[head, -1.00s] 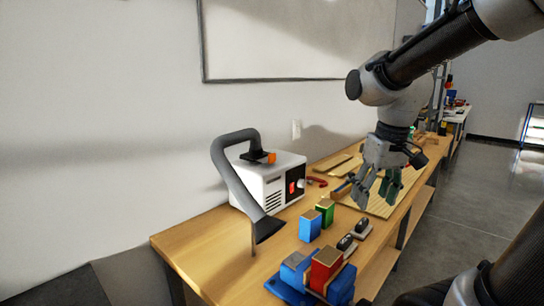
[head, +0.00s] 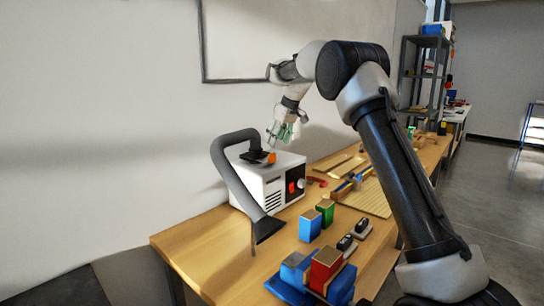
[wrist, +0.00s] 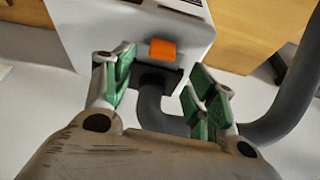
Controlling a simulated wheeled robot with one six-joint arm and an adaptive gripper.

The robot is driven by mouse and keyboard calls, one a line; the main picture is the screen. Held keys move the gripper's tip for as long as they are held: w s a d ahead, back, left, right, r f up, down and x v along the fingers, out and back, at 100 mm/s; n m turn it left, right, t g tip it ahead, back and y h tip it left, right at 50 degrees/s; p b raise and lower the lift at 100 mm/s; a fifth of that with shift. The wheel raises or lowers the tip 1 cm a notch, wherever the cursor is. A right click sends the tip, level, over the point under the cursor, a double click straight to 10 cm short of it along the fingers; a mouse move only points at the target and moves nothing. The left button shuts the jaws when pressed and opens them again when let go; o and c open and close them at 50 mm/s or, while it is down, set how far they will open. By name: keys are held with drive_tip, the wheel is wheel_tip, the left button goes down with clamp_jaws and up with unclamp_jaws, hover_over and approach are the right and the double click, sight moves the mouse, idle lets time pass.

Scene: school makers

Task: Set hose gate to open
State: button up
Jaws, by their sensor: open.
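The fume extractor is a white box (head: 283,184) with a grey hose (head: 228,168) that arches from its top and ends in a dark nozzle over the table. The hose gate is a dark collar on top of the box with an orange tab (head: 271,158); the tab also shows in the wrist view (wrist: 162,50). My gripper (head: 281,137) is open and empty, just above and a little right of the orange tab. In the wrist view its green-padded fingers (wrist: 158,92) stand on either side of the collar, with the tab beyond them. I cannot tell whether anything touches.
The box front has a red switch (head: 291,188) and a knob. Blue and green blocks (head: 310,226) and a blue tray with a red block (head: 325,268) stand at the table's near end. A ribbed wooden board (head: 368,198) lies farther right. The wall is close behind.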

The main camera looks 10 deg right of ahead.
sight(272, 155)
drive_tip(key=shift+n, duration=0.3)
drive_tip(key=x, duration=0.8)
drive_tip(key=shift+s, duration=0.15)
